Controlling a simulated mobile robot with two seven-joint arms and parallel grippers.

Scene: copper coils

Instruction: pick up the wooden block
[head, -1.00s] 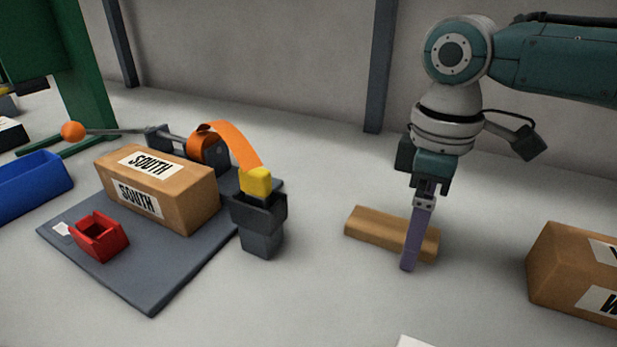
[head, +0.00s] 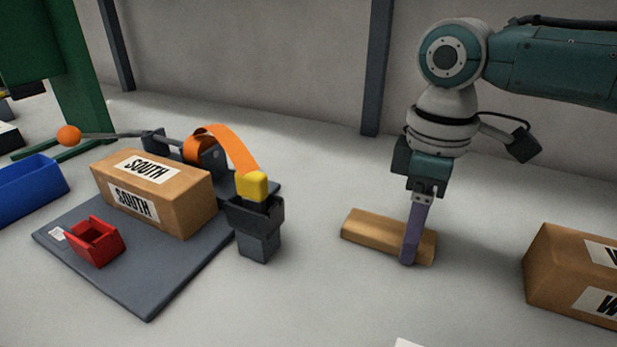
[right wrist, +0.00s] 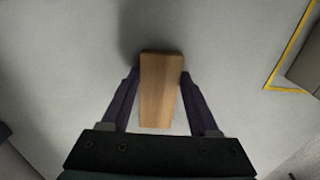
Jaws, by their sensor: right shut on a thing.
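The wooden block (head: 376,231) is a long light-brown bar on the grey surface, right of centre in the head view. My right gripper (head: 410,258) comes down from above at its right end, and one purple finger covers part of the block's near side. In the right wrist view the block (right wrist: 160,92) lies between the two purple fingers of the right gripper (right wrist: 160,80), which is shut on it. I cannot tell whether the block is clear of the surface. My left gripper is not in view.
A cardboard box (head: 572,274) stands to the right. A dark stand with a yellow top (head: 252,187) is left of the block.

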